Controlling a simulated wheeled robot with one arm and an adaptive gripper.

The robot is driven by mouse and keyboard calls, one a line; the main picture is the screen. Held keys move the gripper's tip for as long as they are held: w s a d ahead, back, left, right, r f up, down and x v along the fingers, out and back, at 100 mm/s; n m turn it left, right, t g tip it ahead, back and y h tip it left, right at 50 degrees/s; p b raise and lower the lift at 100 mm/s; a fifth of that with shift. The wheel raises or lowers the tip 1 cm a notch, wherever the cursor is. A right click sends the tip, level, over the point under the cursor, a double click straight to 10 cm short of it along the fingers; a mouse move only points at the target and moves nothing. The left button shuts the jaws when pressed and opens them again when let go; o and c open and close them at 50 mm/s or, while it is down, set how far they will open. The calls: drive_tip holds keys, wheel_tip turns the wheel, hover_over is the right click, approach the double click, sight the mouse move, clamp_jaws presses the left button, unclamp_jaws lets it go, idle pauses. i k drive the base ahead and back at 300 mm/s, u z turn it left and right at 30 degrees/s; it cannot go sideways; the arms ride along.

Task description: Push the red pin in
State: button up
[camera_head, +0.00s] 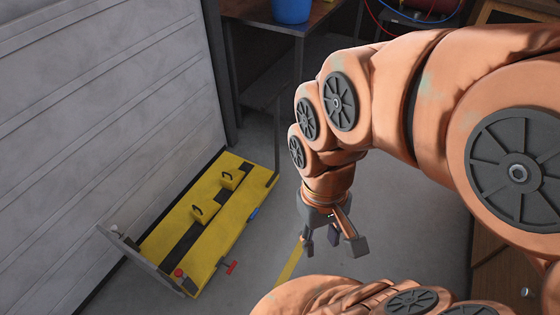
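A red T-shaped pin (231,267) sticks out from the near right side of a low yellow motorcycle lift (225,245), close to its front end. A small red round knob (179,272) sits on top of the lift near the same end. My gripper (332,246) hangs to the right of the lift, pointing down, with its dark fingers spread open and nothing between them. It is clear of the pin, with a gap of floor between them in the picture. How deep the pin sits is too small to tell.
The lift stands along a pale panelled wall (100,110) on the left. A grey plate (150,262) stands at its front end. A dark table with a blue bucket (292,8) is behind. Grey floor with a yellow line (290,265) is clear between lift and gripper.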

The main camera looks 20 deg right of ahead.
sight(178, 272)
drive_tip(key=u, duration=0.8)
